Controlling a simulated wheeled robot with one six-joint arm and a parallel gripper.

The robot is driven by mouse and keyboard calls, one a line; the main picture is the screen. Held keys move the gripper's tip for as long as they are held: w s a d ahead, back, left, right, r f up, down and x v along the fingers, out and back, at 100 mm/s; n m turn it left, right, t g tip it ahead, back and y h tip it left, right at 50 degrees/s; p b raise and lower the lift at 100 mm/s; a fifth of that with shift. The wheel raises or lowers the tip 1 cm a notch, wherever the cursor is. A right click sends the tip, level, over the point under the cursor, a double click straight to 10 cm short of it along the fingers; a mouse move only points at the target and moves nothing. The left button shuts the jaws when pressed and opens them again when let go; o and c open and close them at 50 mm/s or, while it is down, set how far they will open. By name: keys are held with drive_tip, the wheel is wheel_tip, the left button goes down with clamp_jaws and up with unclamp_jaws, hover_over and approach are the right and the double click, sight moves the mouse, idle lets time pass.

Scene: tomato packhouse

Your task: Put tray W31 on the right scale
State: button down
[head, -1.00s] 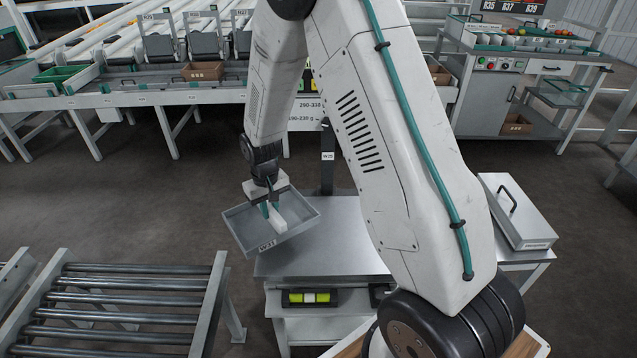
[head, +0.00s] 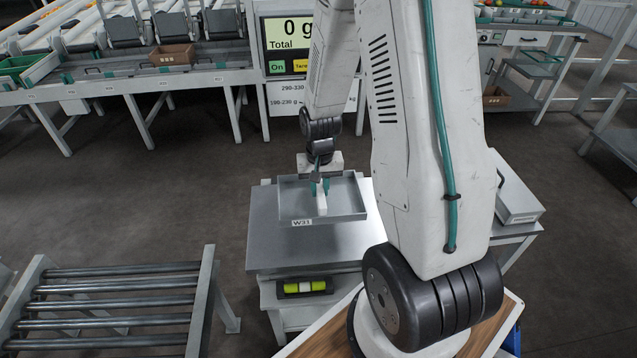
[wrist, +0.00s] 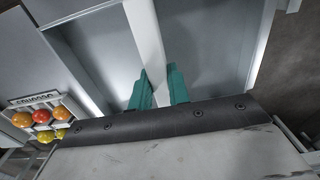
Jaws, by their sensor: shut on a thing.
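Tray W31 (head: 352,213) is a shallow grey metal tray with a label on its front wall. My gripper (head: 320,190) is shut on the pale bar in the middle of the tray and holds it over the scale's metal plate (head: 270,248). In the wrist view the green fingers (wrist: 160,88) close on the pale bar (wrist: 146,35), with the tray floor (wrist: 205,45) around it. The tray looks roughly level and above the plate; the exact gap is hard to tell. The scale's display (head: 288,45) reads 0 g and is partly hidden by my arm.
A roller conveyor (head: 110,300) stands at the left front. A grey box with a handle (head: 515,200) sits on a stand right of the scale. A sorting line (head: 130,75) runs along the back. Open floor lies between. Tomatoes (wrist: 40,117) show in the wrist view.

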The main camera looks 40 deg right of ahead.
drive_tip(key=shift+f, duration=3.25)
drive_tip(key=shift+f, duration=0.3)
drive_tip(key=c, duration=1.3)
unclamp_jaws()
drive_tip(key=shift+c, duration=1.3)
drive_tip(key=shift+r, duration=0.1)
drive_tip(key=shift+r, duration=3.45)
